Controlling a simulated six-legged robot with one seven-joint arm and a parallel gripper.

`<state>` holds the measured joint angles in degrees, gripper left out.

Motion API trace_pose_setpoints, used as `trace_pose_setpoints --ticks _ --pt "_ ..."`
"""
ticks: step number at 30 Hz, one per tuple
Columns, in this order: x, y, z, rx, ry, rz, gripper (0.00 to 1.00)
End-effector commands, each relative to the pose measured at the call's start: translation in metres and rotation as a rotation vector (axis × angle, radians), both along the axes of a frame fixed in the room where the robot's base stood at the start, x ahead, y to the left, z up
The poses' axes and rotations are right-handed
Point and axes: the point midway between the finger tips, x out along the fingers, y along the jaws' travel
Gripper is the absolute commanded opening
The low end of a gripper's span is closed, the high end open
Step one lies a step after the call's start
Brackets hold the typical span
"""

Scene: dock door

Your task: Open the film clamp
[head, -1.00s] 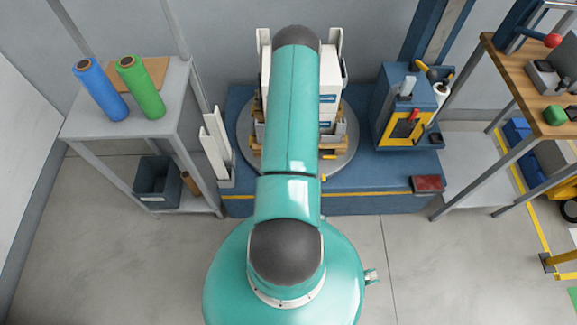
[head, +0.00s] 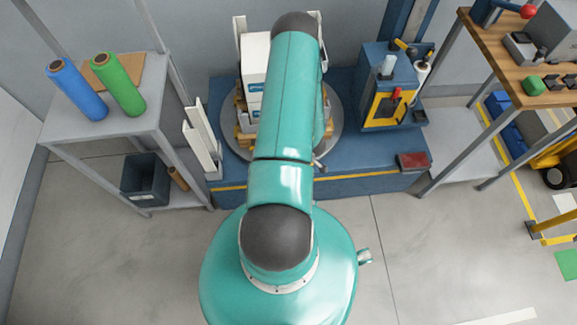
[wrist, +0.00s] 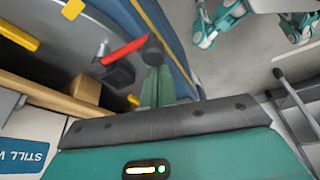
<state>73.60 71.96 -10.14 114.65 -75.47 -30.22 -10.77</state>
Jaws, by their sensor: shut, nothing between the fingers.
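The film clamp (wrist: 122,51) shows in the wrist view as a red lever with a dark block below it, on the grey turntable (wrist: 62,48). My gripper (wrist: 153,50) is shut, with its dark fingertips at the right end of the red lever. I cannot tell whether they touch the lever. Nothing shows between the fingers. In the head view my arm covers the gripper and most of the clamp's surroundings. The turntable there (head: 336,120) carries a stack of white boxes (head: 254,60) on a wooden pallet.
A grey shelf (head: 150,118) with blue (head: 76,88) and green (head: 118,84) film rolls stands left. A blue and yellow machine (head: 388,90) stands right of the turntable on the blue base (head: 355,165). A wooden-topped bench (head: 490,45) is far right. Floor around me is clear.

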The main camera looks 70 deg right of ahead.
Motion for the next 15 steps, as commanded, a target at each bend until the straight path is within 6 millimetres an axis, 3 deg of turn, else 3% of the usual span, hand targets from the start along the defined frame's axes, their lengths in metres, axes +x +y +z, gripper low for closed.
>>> trace_pose_setpoints --ticks 15 --pt "-0.0051 -0.0014 0.0001 -0.001 0.0 -0.003 0.0"
